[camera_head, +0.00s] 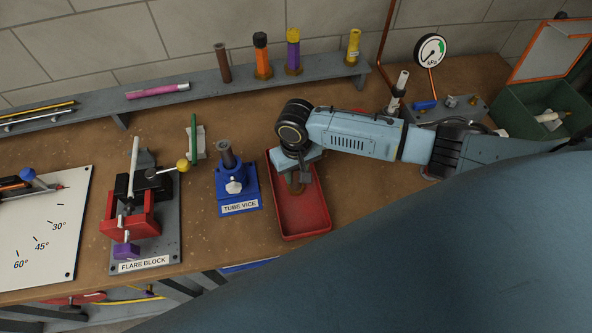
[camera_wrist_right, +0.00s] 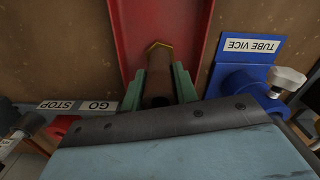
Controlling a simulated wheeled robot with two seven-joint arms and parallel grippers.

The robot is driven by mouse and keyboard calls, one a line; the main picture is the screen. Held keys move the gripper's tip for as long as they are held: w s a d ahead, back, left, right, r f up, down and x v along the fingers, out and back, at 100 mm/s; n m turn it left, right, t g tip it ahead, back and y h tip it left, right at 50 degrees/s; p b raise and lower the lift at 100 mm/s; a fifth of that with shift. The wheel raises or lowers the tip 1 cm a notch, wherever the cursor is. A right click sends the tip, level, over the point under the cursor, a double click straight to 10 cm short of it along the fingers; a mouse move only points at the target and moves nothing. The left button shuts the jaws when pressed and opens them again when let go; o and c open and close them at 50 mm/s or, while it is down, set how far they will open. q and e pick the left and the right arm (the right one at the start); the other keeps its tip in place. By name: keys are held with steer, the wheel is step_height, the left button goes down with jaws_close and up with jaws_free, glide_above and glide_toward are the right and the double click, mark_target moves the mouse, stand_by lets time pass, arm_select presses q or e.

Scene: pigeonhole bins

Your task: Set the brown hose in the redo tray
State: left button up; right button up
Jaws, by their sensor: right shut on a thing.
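My right gripper (camera_head: 297,178) is above the red tray (camera_head: 312,214), toward its back end. In the right wrist view its green fingers (camera_wrist_right: 159,90) are shut on a brown hose (camera_wrist_right: 160,66), a short hollow tube pointing down toward the tray. The red tray (camera_wrist_right: 140,22) lies behind the hose in that view. I cannot tell whether the hose's lower end touches the tray floor. No label shows on the tray. In the head view my wrist hides most of the hose. My left gripper is not in view.
The blue tube vice (camera_head: 237,190) holding a dark tube stands just left of the tray. The flare block (camera_head: 145,225) is further left. A back shelf (camera_head: 200,85) carries several tubes. A gauge (camera_head: 430,50) and a green box (camera_head: 515,105) are at the right.

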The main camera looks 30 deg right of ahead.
steer(key=shift+f, duration=0.35)
steer(key=o, duration=2.1)
steer(key=shift+r+p, duration=1.3)
steer(key=shift+r, duration=3.15)
